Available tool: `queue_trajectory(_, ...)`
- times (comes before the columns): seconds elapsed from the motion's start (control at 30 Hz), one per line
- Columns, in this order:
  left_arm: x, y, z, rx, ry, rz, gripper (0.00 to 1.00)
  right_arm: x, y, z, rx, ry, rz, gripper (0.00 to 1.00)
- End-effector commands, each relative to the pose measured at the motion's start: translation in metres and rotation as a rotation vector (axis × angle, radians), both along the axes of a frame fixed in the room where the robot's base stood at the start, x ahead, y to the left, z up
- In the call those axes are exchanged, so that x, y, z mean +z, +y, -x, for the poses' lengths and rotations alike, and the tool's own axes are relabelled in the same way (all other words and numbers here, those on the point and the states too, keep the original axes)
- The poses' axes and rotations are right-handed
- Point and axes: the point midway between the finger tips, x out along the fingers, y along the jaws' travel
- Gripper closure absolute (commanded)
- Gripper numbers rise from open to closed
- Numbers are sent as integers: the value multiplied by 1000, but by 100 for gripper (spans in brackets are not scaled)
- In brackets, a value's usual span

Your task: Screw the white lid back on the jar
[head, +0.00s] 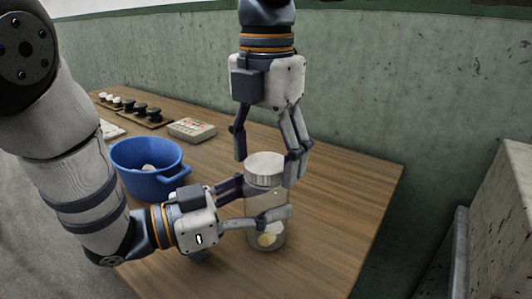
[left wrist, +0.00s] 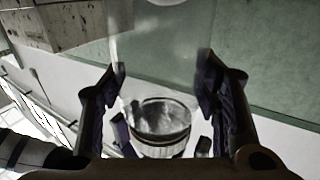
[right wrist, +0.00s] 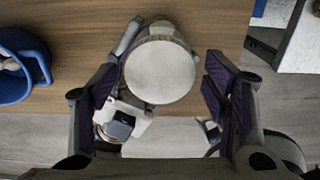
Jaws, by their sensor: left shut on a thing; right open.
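A clear jar (head: 268,207) stands upright on the wooden table with pale pieces in its bottom. A white lid (head: 265,163) sits on its top; I cannot tell how tightly. My left gripper (head: 258,205) is shut on the jar's body from the left, one finger on each side. In the left wrist view the jar's clear wall (left wrist: 160,60) fills the gap between the fingers. My right gripper (head: 267,158) points down from above, open, its fingers on either side of the lid. In the right wrist view the round lid (right wrist: 160,72) lies between the spread fingers, with a gap at the right finger.
A blue pot (head: 150,180) with something pale inside stands left of the jar. A button box (head: 191,130) and racks of small dark and white pieces (head: 143,113) lie farther back. The table (head: 350,190) is bare right of the jar, up to its edge.

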Motion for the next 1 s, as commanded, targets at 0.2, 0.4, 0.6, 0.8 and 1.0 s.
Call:
queue_trajectory(0.2,0,0,0,0,0,0,100,0,0,0,0,0,0,49)
queue_trajectory(0.4,0,0,0,0,0,0,100,0,0,0,0,1,1,82)
queue_trajectory(0.6,0,0,0,0,0,0,100,0,0,0,-174,0,4,82)
queue_trajectory(0.8,0,0,0,0,0,0,100,0,0,0,-984,-3,0,82)
queue_trajectory(1.0,0,0,0,0,0,0,100,-1,-1,0,-1847,-2,-5,82)
